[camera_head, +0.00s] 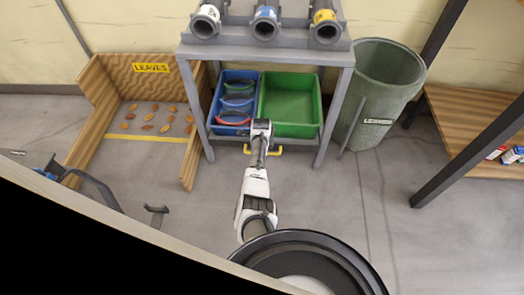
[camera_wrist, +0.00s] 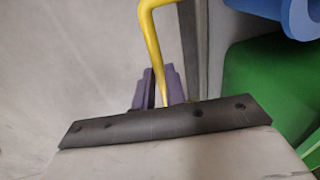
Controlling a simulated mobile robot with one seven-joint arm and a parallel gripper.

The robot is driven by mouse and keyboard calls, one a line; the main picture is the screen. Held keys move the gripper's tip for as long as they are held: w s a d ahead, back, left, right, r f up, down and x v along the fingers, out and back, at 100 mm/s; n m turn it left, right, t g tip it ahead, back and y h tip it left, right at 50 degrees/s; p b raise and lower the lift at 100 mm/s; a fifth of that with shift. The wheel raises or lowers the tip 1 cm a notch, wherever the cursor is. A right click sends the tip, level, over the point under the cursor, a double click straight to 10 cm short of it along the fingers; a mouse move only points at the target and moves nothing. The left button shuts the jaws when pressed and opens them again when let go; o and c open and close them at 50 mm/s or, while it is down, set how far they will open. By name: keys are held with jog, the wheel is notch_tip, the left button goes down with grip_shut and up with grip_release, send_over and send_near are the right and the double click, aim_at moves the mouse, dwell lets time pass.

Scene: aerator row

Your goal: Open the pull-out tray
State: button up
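The pull-out tray (camera_head: 228,136) is low in a grey stand and carries a blue bin and a green bin. It looks pushed in between the stand's legs. A yellow handle (camera_head: 276,150) is on its front; it also shows as a bent bar in the wrist view (camera_wrist: 152,38). My gripper (camera_wrist: 160,88) has its two purple-grey fingers close together with the handle bar between them, and it looks shut on the bar. In the head view my arm reaches down to the tray front and hides the handle's middle and the fingers.
The grey stand (camera_head: 351,62) holds three dark tubes on top. A green waste barrel (camera_head: 381,85) stands close at its right. A wooden leaves bay (camera_head: 101,92) is at left, a wooden shelf (camera_head: 460,110) at right. The floor before the stand is clear.

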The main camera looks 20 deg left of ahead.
grip_shut()
jog(key=s+d+p, duration=0.3)
jog(key=s+p, duration=0.6)
jog(key=s, duration=0.2)
jog(key=s+d+p, duration=0.3)
jog(key=s+p, duration=0.6)
jog(key=s, duration=0.3)
jog(key=shift+d+p, duration=0.3)
jog(key=shift+p, duration=0.1)
jog(key=o, duration=0.5)
grip_release()
jog(key=shift+w, duration=0.1)
jog(key=shift+o, duration=0.3)
